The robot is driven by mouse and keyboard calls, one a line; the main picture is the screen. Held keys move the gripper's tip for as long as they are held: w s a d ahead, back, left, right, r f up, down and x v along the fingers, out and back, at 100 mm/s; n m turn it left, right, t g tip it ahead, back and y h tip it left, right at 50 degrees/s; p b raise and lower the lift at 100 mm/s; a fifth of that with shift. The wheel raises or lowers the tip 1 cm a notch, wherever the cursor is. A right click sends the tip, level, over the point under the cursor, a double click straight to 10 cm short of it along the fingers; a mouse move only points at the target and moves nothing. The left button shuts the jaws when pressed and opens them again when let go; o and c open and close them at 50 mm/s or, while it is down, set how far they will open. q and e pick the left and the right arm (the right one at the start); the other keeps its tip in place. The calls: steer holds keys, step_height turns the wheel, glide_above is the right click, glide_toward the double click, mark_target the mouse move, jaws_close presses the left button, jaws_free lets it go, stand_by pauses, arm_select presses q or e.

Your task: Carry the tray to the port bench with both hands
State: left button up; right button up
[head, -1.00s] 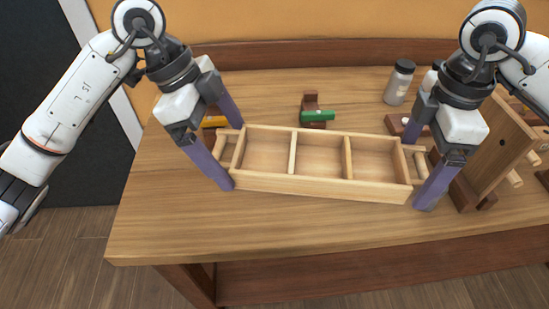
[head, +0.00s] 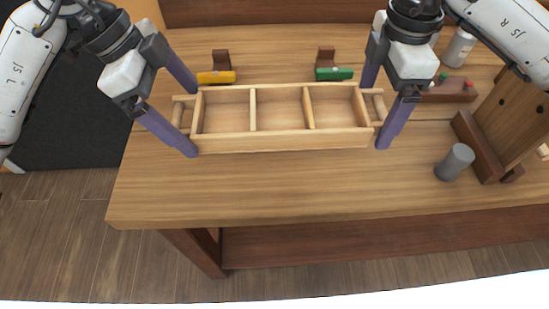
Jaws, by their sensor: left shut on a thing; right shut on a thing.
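The tray (head: 285,141) is a long, light wooden box with three empty compartments and a bar handle at each end. It is level, over the wooden bench. I cannot tell whether its underside touches the bench top. My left gripper (head: 187,118) is shut on the handle at the tray's left end. My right gripper (head: 378,112) is shut on the handle at its right end. I cannot tell whether this bench (head: 230,195) is the port bench.
Behind the tray are a yellow-fronted block (head: 216,77) and a green-fronted block (head: 335,73). To the right stand a grey cylinder (head: 455,162), an upright wooden panel (head: 515,115), a dark block with coloured knobs (head: 452,90) and a bottle (head: 458,47). The bench front is clear.

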arm_select(q)
steer(key=b, duration=0.3)
glide_above(211, 157)
steer(key=a, duration=0.2)
steer(key=f, duration=0.4)
steer(key=shift+d+f, duration=0.2)
steer(key=shift+d, duration=0.05)
arm_select(e)
glide_above(358, 151)
step_height(358, 151, down, 4)
steer(key=shift+w+d+f, duration=0.1)
steer(key=shift+d, duration=0.05)
steer(key=shift+f, duration=0.1)
arm_select(q)
step_height(358, 151, down, 5)
steer(key=b, duration=0.5)
steer(key=shift+f, duration=0.2)
arm_select(e)
step_height(358, 151, down, 5)
steer(key=shift+f, duration=0.15)
arm_select(q)
steer(key=o, duration=1)
steer(key=shift+r, duration=0.15)
arm_select(e)
steer(key=o, duration=1.2)
steer(key=shift+r, duration=0.2)
steer(key=shift+c, duration=0.2)
arm_select(q)
steer(key=shift+o, duration=0.2)
